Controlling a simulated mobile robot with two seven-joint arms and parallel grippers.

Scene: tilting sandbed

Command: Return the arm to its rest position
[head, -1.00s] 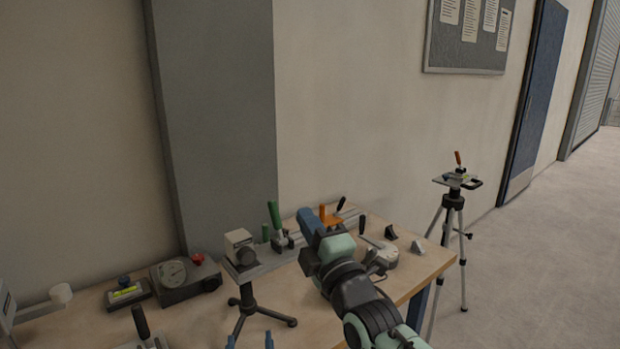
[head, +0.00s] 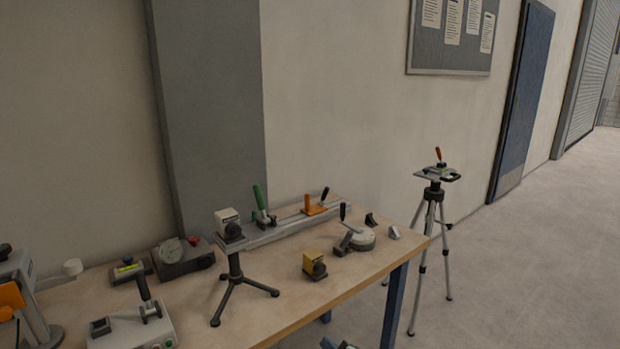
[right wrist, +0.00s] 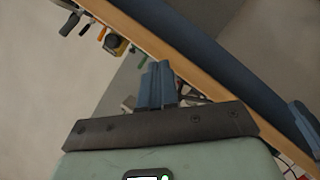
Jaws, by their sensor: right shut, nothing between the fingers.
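My right gripper (right wrist: 158,85) is shut and empty in the right wrist view, its blue fingers together. The table edge runs diagonally beyond the fingers there. In the head view only a small part of my right gripper (head: 335,344) shows at the bottom edge, low in front of the table (head: 330,308) and clear of its top.
A silver tripod (head: 432,235) stands right of the table.

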